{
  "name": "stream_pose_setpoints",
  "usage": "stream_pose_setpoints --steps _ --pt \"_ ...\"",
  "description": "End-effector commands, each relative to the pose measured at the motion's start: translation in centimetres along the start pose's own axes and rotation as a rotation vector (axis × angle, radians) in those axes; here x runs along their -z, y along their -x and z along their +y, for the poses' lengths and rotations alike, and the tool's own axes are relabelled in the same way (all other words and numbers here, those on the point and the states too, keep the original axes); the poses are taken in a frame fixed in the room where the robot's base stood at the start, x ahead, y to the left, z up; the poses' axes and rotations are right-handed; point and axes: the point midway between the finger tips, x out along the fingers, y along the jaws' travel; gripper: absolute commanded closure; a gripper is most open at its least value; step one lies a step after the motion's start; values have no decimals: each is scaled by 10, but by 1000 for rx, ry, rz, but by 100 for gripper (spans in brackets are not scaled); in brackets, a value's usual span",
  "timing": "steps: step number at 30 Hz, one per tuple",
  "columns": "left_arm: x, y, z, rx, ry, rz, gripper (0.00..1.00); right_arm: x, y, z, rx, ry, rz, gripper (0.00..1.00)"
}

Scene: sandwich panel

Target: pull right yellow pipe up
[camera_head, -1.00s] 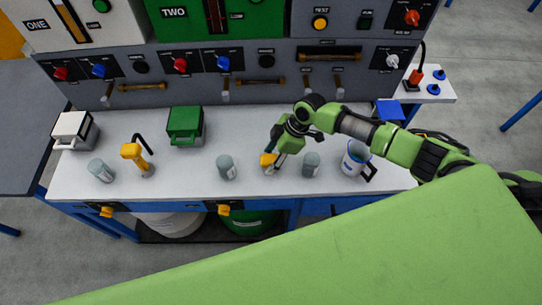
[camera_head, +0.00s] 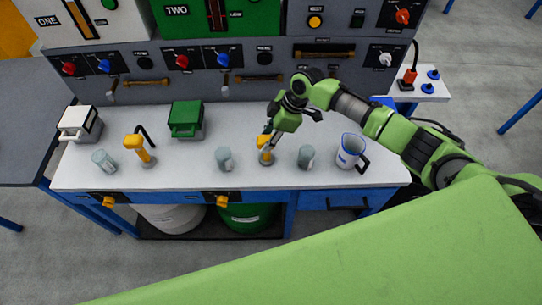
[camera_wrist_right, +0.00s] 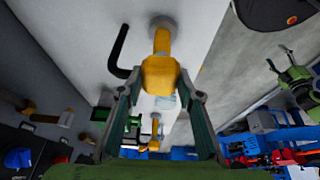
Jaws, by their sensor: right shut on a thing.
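The right yellow pipe (camera_head: 264,143) stands on the white worktop between two grey cups, with a dark round base. My right gripper (camera_head: 268,132) is above it, shut on its upper end. In the right wrist view, the fingers (camera_wrist_right: 162,98) flank the pipe's yellow head (camera_wrist_right: 160,75). A black lever (camera_wrist_right: 118,50) rises beside the pipe there. The left yellow pipe (camera_head: 136,146) stands at the left with its black lever. A green arm part (camera_wrist_right: 295,75), possibly my left gripper, shows at the right of the wrist view; its jaws are unclear.
Grey cups (camera_head: 225,160) (camera_head: 306,157) stand close on either side of the right pipe. A green box (camera_head: 186,120) and a white box (camera_head: 80,124) stand at left. The panel (camera_head: 220,85) rises behind the worktop (camera_head: 210,180).

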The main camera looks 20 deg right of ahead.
Motion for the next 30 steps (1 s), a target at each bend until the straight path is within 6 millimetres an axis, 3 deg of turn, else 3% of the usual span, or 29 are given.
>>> stream_pose_setpoints --steps 1,6,13,17,18,20,27,30 --pt "-8 12 1 -2 0 -13 42 6 12 -3 9 4 -1 100" --pt "-23 23 4 -5 0 -34 42 10 24 -7 18 5 -6 100" --pt "21 22 -3 3 0 26 42 11 26 -6 15 4 -6 100" --pt "25 22 -4 4 0 33 42 11 27 -5 13 4 -5 100" --pt "24 22 -4 4 0 30 42 11 27 -5 13 4 -4 64" --pt "20 22 -3 3 0 25 42 11 27 -4 12 4 -4 50" --pt "-1 22 0 -1 0 -4 42 10 26 -6 15 3 -6 50" --pt "1 22 -2 2 0 -1 42 10 27 -6 15 3 -6 50"
